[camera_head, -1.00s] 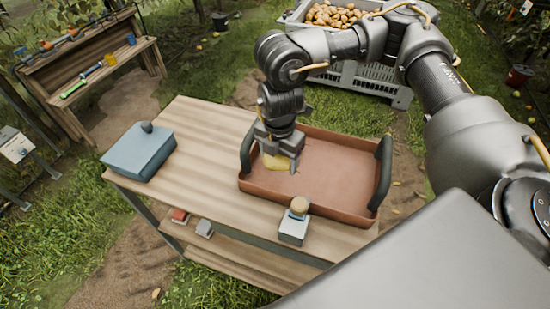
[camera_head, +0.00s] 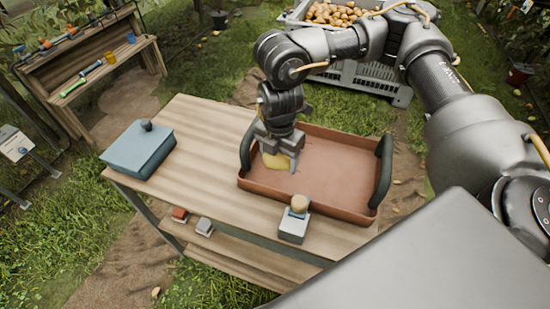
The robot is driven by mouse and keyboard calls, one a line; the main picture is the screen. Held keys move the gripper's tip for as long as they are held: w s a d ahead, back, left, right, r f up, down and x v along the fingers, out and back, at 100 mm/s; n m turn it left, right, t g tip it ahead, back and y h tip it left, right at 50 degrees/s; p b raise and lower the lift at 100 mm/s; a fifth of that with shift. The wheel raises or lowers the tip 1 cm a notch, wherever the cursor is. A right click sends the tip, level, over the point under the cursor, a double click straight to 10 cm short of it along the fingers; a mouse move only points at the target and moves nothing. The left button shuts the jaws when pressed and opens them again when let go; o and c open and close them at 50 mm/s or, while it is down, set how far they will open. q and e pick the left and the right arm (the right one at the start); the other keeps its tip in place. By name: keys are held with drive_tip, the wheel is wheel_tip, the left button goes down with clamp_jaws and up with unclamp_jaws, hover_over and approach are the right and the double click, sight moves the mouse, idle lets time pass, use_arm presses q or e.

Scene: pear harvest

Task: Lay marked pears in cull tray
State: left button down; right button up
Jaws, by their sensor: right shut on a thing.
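The cull tray (camera_head: 340,168) is a reddish-brown tray with dark handles on the right part of the wooden table. My right gripper (camera_head: 277,157) is over the tray's left end, pointing down, shut on a yellow pear (camera_head: 274,161). The pear is at the left inside of the tray; I cannot tell whether it touches the floor of the tray. The fingers hide part of it, and any mark on it is not visible. The rest of the tray looks empty. My left gripper is not in view.
On the wooden table (camera_head: 195,133) stand a blue box (camera_head: 139,150) at the left and a small grey block with a round tan top (camera_head: 294,224) before the tray. A grey crate of pears (camera_head: 370,78) stands behind. The table's middle is clear.

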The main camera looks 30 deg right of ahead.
sight(279, 169)
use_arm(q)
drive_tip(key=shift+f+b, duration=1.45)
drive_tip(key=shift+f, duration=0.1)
use_arm(e)
drive_tip(key=shift+f, duration=2.35)
drive_tip(key=o, duration=1.1)
drive_tip(key=shift+o, duration=0.2)
wheel_tip(279, 169, up, 10)
drive_tip(key=shift+f, duration=0.25)
drive_tip(key=shift+r, duration=0.6)
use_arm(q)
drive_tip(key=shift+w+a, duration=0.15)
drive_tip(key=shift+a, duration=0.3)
use_arm(e)
drive_tip(key=shift+r, duration=0.1)
